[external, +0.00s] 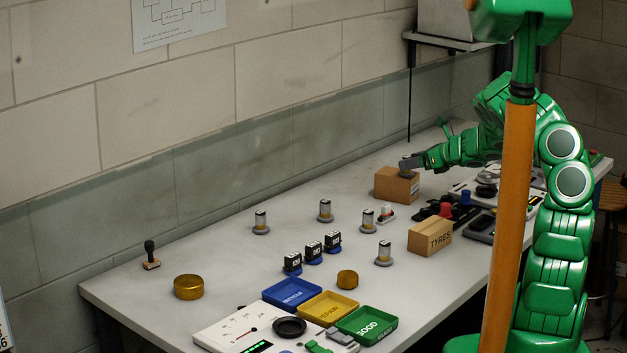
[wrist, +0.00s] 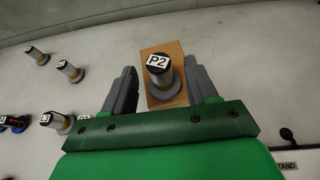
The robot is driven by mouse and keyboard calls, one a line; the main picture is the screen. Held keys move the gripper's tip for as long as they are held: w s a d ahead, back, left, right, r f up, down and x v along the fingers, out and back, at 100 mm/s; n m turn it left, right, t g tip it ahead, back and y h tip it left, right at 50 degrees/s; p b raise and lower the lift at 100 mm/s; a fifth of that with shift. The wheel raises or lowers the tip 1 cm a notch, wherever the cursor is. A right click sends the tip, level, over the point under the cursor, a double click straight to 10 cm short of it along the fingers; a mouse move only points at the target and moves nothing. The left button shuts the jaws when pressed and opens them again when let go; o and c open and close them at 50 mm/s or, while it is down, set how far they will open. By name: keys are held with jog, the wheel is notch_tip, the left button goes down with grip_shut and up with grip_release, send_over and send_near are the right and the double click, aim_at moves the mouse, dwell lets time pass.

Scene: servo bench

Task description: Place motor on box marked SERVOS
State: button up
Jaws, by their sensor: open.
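A motor (wrist: 159,66) with a dark top and a white tag reading P2 stands upright on its grey round base on top of a brown box (wrist: 161,101) in the wrist view. The box also shows in the external view (external: 392,186), at the back of the bench; the marking on its side is too small to read there. My gripper (wrist: 163,80) is open, with one finger on each side of the motor and a gap visible to it. In the external view my gripper (external: 408,163) is at the box top and mostly hides the motor.
A box marked TYRES (external: 430,237) stands nearer the front. Several similar motors, one of them here (external: 325,210), stand to the left. Black units on blue bases (external: 313,251) and blue, yellow and green trays (external: 367,326) lie farther forward. A red-topped item (external: 445,210) is near the box.

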jog(key=v, duration=0.8)
